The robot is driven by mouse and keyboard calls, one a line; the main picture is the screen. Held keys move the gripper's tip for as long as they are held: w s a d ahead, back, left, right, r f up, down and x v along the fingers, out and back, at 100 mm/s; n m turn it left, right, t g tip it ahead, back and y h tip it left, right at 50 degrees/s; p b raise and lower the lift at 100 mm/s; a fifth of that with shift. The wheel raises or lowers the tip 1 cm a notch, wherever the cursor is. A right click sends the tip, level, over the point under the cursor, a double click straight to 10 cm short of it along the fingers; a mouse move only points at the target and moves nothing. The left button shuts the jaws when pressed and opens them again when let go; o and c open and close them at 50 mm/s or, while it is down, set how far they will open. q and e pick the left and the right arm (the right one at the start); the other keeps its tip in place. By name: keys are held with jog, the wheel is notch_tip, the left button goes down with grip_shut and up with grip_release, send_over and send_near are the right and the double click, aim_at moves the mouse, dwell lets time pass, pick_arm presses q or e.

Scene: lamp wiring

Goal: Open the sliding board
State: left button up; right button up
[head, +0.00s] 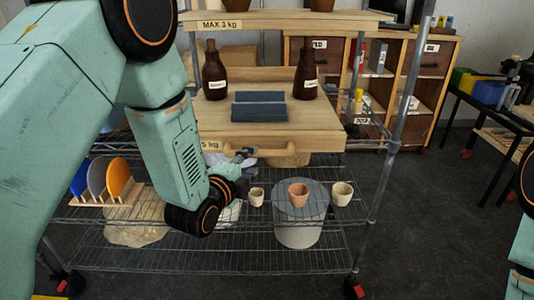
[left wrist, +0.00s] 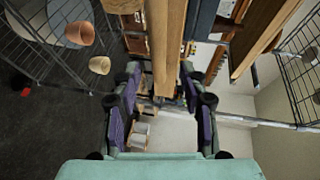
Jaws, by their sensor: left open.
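In the left wrist view my left gripper (left wrist: 160,85) is open, one finger on each side of the board's wooden front (left wrist: 167,45). Contact cannot be told. My right gripper is out of view.
On the wire shelf below stand small pots (head: 298,194) and a rack of coloured discs (head: 103,180). A rack post (head: 399,110) rises at the right. Dark floor (head: 435,220) is clear there.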

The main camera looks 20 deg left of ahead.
aim_at(258, 156)
pick_arm(q)
jog(key=shift+w+a+f, duration=0.15)
jog(key=shift+w+a, duration=0.1)
jog(key=shift+w, duration=0.05)
jog(key=b+x, duration=0.1)
jog(key=x, duration=0.4)
jog(key=shift+w+d+f, duration=0.1)
jog(key=shift+w+d, duration=0.05)
jog(key=shift+w, duration=0.2)
jog(key=shift+w+a+f, duration=0.1)
jog(key=shift+w+a, duration=0.1)
jog(key=shift+w, duration=0.4)
jog(key=shift+d, duration=0.1)
jog(key=shift+d, duration=0.15)
jog(key=shift+c, duration=0.3)
jog(key=shift+a, duration=0.2)
jog(key=c, duration=0.4)
jog(key=shift+d, duration=0.1)
grip_shut()
